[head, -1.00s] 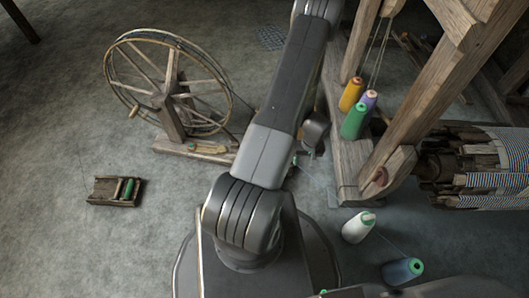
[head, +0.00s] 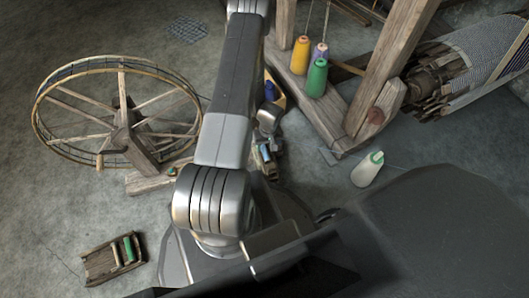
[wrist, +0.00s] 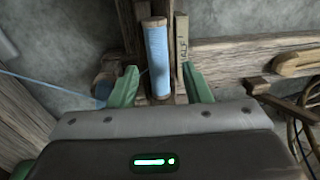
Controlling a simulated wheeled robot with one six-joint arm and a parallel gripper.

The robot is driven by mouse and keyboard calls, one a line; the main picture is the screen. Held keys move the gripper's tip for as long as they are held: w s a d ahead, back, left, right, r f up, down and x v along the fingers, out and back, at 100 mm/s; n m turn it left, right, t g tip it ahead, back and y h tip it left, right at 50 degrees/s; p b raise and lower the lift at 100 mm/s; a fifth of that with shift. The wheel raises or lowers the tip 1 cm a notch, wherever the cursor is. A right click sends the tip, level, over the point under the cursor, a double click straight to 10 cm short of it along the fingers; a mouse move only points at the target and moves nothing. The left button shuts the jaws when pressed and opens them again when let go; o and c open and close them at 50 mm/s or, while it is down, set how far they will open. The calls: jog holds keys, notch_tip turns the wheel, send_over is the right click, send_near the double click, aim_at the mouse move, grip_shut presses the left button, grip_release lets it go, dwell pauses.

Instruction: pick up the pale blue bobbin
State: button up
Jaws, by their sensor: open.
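The pale blue bobbin (wrist: 157,60) stands out in the wrist view, a pale blue thread-wound cylinder with brown wooden ends. My gripper (wrist: 160,80) is open. Its two green fingers lie on the left and right of the bobbin, with a gap visible on each side. The bobbin's near end comes close to the gripper's grey body; I cannot tell whether they touch.
In the head view, a spinning wheel (head: 120,110) stands left, with a small wooden tray (head: 98,266) below it. Orange (head: 300,56), purple and green (head: 317,78) cones stand by the loom frame (head: 375,80). A white cone (head: 368,170) is on the floor.

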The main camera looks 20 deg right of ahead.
aim_at(265, 150)
notch_tip(265, 150, down, 4)
jog(key=shift+w+r+b, duration=0.1)
jog(key=shift+r+b, duration=0.15)
jog(key=shift+b, duration=0.2)
jog(key=shift+r, duration=0.1)
grip_shut()
